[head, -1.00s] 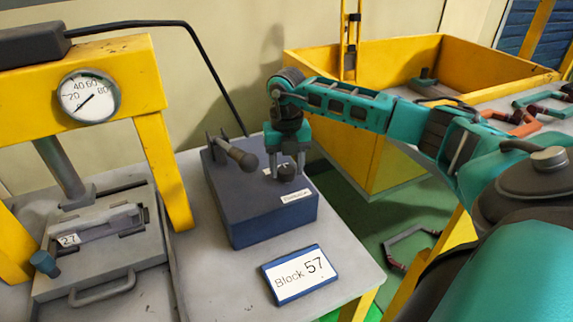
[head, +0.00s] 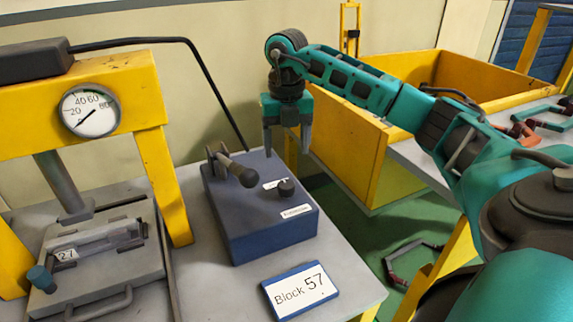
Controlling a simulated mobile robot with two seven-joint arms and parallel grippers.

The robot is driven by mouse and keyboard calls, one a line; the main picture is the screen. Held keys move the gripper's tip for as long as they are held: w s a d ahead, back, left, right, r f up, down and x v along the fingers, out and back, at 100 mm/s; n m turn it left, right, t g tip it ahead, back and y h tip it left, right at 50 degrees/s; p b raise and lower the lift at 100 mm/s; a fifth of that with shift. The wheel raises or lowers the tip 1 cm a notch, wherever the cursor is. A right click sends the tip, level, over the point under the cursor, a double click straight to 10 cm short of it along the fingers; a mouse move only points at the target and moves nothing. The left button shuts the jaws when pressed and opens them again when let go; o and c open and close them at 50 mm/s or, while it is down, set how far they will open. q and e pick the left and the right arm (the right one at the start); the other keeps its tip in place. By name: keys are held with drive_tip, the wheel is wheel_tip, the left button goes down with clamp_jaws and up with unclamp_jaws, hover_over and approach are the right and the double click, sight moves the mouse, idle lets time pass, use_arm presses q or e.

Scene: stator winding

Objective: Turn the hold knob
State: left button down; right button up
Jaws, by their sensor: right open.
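The hold knob (head: 286,187) is a small dark round knob on top of the blue-grey control box (head: 262,222), near its right side. Small white labels lie beside it. My right gripper (head: 287,153) is teal with grey fingers pointing down. It is open and empty, above and behind the knob and apart from it. My left gripper is not in view.
A yellow press with a round gauge (head: 89,110) stands at the left over a grey plate. A "Block 57" sign (head: 300,290) lies at the table's front. A yellow bin (head: 350,150) stands behind at the right, with green floor below.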

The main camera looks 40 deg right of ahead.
drive_tip(key=shift+r, duration=1.5)
